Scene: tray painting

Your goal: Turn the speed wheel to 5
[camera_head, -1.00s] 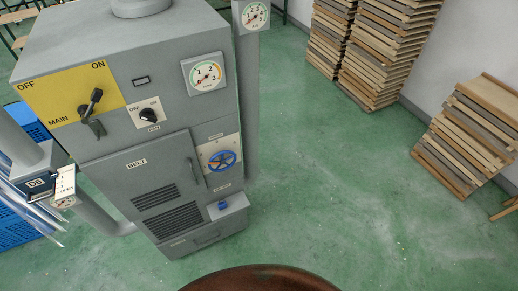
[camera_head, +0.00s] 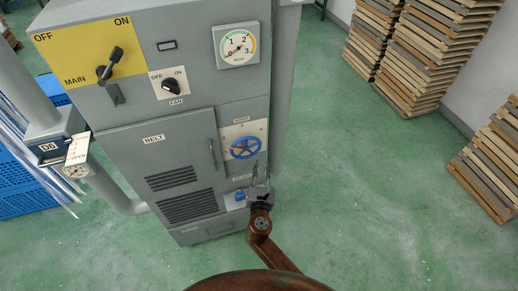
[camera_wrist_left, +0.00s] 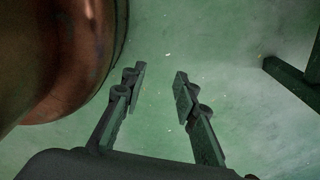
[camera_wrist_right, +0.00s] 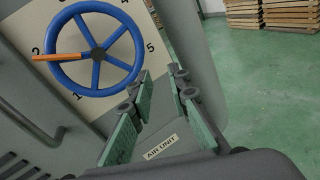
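The blue speed wheel (camera_head: 245,148) sits on a pale dial plate (camera_head: 258,130) low on the right of the grey machine's front. In the right wrist view the wheel (camera_wrist_right: 96,50) shows large, with an orange pointer (camera_wrist_right: 58,57) aimed left, just below the 2. The 5 (camera_wrist_right: 151,47) is at the plate's right edge. My right gripper (camera_head: 256,170) is open just below the wheel, apart from it; its fingers also show in the right wrist view (camera_wrist_right: 158,95), empty. My left gripper (camera_wrist_left: 160,80) is open and empty over the green floor, out of the head view.
A door handle (camera_head: 212,153) stands out left of the wheel. A blue knob (camera_head: 239,196) is on a ledge below. A grey post (camera_head: 287,90) rises to the right. Stacked boards (camera_head: 435,50) stand at the back right; the floor between is clear.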

